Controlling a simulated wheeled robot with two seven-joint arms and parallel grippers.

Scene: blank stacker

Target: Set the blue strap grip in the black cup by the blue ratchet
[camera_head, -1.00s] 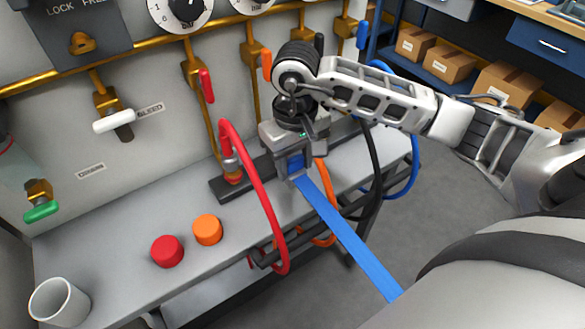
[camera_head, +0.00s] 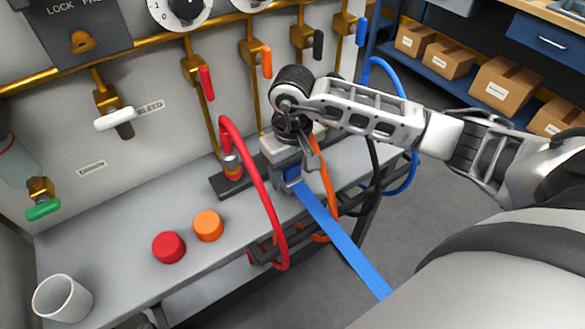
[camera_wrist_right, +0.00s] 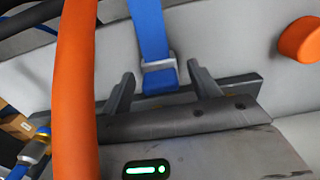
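The blue strap grip (camera_head: 292,174) is a small blue block at the upper end of a long blue strap (camera_head: 342,243) that runs to the lower right. My right gripper (camera_head: 290,182) is at the grip, above the grey bench (camera_head: 110,232). The blue ratchet and black cup cannot be made out with certainty. My left gripper is not in view.
A red hose (camera_head: 262,185) arcs over the bench left of my right gripper; an orange hose (camera_head: 326,180) hangs close on its right. A red knob (camera_head: 168,247), an orange knob (camera_head: 208,226) and an open pale cup (camera_head: 63,299) stand on the bench's left part.

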